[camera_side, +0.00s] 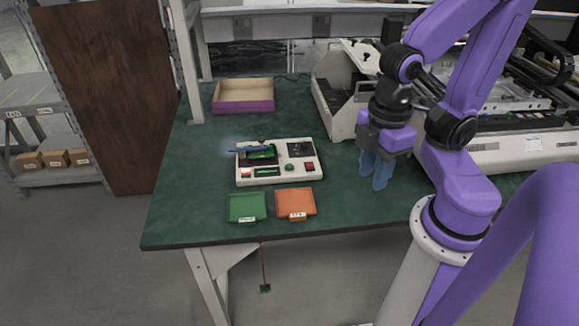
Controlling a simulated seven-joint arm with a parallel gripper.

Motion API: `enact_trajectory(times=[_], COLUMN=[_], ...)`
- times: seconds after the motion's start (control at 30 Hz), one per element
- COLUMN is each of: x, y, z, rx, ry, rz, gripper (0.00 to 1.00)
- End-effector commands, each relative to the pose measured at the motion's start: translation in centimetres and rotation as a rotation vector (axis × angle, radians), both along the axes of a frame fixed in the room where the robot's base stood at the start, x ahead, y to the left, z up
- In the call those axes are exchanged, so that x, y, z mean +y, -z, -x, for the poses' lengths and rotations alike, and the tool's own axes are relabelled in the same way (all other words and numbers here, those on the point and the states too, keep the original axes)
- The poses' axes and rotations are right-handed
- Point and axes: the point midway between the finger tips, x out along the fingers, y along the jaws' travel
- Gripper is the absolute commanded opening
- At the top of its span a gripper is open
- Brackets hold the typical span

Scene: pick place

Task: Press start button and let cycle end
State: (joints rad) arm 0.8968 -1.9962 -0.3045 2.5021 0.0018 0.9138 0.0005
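A cream test box (283,178) sits on the green bench mat (180,205). On its front right it has a small round green button (289,167) and a red square button (310,166). A green circuit board (262,153) lies in the dark recess at its left, by a blue bar (250,149). A dark screen (300,149) is at the back right; its content is unreadable. My gripper (375,178) points down, right of the test box and apart from it. Its blue fingers look empty; their gap is unclear from this angle.
A green tray (247,208) and an orange tray (296,203) lie in front of the test box, near the bench edge. A purple-sided open box (244,97) stands behind. A large machine (340,110) fills the right back. Bare mat lies between gripper and test box.

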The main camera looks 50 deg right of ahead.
Motion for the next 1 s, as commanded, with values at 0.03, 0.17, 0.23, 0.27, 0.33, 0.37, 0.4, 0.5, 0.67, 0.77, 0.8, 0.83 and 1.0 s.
enact_trajectory(times=[0.03,0.17,0.23,0.27,0.33,0.37,0.4,0.5,0.67,0.77,0.8,0.83,1.0], x=[0.00,0.00,0.00,0.00,0.00,0.00,0.00,0.00,0.00,0.00,0.00,0.00,0.00], y=[0.00,0.00,0.00,0.00,0.00,0.00,0.00,0.00,0.00,0.00,0.00,0.00,0.00], z=[0.00,0.00,0.00,0.00,0.00,0.00,0.00,0.00,0.00,0.00,0.00,0.00,0.00], rx=[0.000,0.000,0.000,0.000,0.000,0.000,0.000,0.000,0.000,0.000,0.000,0.000,0.000], ry=[0.000,0.000,0.000,0.000,0.000,0.000,0.000,0.000,0.000,0.000,0.000,0.000,0.000], rz=[0.000,0.000,0.000,0.000,0.000,0.000,0.000,0.000,0.000,0.000,0.000,0.000,0.000], gripper=[0.16,0.00,0.00,0.00,0.00,0.00,0.00,0.00,0.00,0.00,0.00,0.00,0.00])
